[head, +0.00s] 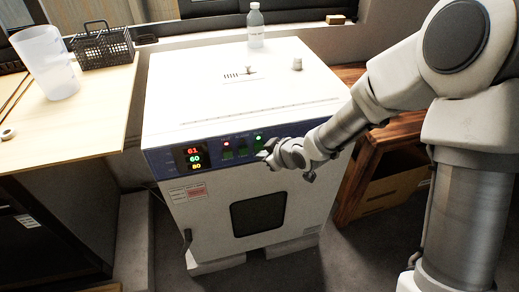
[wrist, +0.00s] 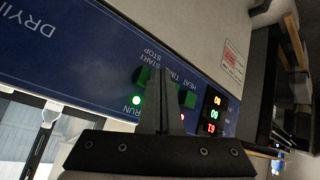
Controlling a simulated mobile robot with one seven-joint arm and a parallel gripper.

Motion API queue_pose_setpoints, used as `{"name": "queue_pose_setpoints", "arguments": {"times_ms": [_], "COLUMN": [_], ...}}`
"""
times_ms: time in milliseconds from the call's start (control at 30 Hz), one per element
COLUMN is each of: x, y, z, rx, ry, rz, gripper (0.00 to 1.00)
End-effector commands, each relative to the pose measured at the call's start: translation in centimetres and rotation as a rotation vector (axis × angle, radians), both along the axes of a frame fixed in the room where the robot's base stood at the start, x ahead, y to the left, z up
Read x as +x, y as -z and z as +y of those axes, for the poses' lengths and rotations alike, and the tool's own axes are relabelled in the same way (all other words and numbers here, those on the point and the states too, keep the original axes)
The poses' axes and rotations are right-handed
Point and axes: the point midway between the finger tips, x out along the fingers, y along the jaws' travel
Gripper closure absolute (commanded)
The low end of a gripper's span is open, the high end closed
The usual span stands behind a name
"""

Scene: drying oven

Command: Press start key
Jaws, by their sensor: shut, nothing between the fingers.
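The white drying oven (head: 243,85) has a blue control panel (head: 165,160) along its front top edge. My gripper (head: 266,155) is at the right part of this panel. In the wrist view the panel (wrist: 85,50) appears turned, with START/STOP lettering above a green key (wrist: 142,77). My shut, empty fingers (wrist: 161,72) stand beside that key and partly hide the area to its right. Whether the fingertips touch the panel cannot be told. A green light (wrist: 136,100) is lit by the RUN label.
The display (head: 194,157) glows red, green and yellow. A clear bottle (head: 255,27) stands on the oven top. A wooden table (head: 105,110) at left holds a clear jug (head: 47,65) and a black basket (head: 102,48). A wooden cabinet (head: 385,160) stands at right.

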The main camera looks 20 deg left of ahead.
Motion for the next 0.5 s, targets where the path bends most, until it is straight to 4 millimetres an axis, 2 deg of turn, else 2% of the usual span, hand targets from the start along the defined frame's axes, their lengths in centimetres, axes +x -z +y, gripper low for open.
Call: {"name": "queue_pose_setpoints", "arguments": {"times_ms": [500], "x": [-0.99], "y": [0.05], "z": [-0.69], "rx": [-0.001], "ry": [0.001], "rz": [0.0], "gripper": [1.0]}}
